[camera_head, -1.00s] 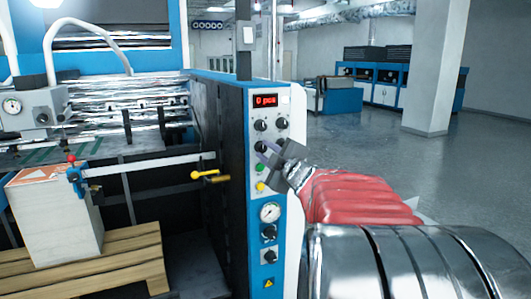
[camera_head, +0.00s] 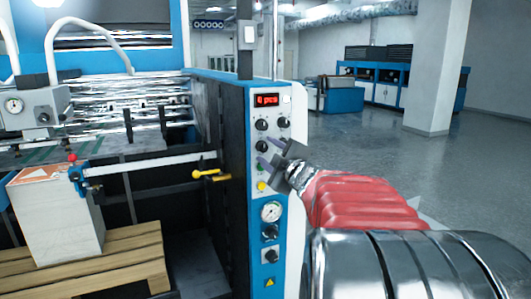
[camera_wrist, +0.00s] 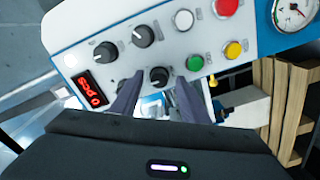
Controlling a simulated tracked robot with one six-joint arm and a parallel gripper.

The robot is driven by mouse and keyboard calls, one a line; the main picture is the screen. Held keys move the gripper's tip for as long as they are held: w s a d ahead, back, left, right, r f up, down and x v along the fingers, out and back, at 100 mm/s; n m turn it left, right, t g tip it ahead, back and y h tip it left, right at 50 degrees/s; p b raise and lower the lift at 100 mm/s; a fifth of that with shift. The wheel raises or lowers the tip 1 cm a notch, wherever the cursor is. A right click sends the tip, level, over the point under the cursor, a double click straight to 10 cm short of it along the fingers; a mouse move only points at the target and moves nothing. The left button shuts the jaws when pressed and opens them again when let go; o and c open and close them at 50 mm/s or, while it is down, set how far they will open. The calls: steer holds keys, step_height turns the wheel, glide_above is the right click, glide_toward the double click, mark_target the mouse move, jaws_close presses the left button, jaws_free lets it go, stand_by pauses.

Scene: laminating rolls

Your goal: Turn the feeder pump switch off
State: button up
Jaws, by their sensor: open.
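The control panel (camera_head: 268,190) is on the blue machine's end post. Its black rotary knobs show in the wrist view: an upper pair (camera_wrist: 105,50) and (camera_wrist: 143,34), and a lower knob (camera_wrist: 159,76). A further dark knob (camera_wrist: 122,86) is partly covered by my left finger. Labels are too small to read, so I cannot tell which is the feeder pump switch. My gripper (camera_head: 269,152) is open and empty in front of the panel. In the wrist view my gripper (camera_wrist: 158,92) has its fingertips on either side of the lower knob; contact cannot be told.
A yellow handle (camera_head: 205,174) juts out left of the panel. Open floor (camera_head: 345,140) lies to the right.

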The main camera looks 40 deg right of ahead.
steer(key=v, duration=1.3)
steer(key=shift+a, duration=0.1)
steer(key=w+d+f+m+g+h, duration=0.3)
steer(key=d+m+h, duration=0.1)
steer(key=m, duration=0.3)
steer(key=a+f+m+g+y, duration=0.1)
steer(key=a+f+m+g, duration=0.2)
steer(key=a+f, duration=0.25)
steer(key=s+a+f+g+y, duration=0.2)
steer(key=s+a+f, duration=0.2)
steer(key=a, duration=0.6)
steer(key=s+a+f+g+y, duration=0.2)
steer(key=s+a+f+y, duration=0.1)
steer(key=a, duration=0.7)
steer(key=s+a+f+n+g+y, duration=0.1)
steer(key=s+a+f+y, duration=0.2)
steer(key=a, duration=0.8)
steer(key=s+f, duration=0.2)
steer(key=s, duration=0.2)
steer(key=shift+f+g, duration=0.4)
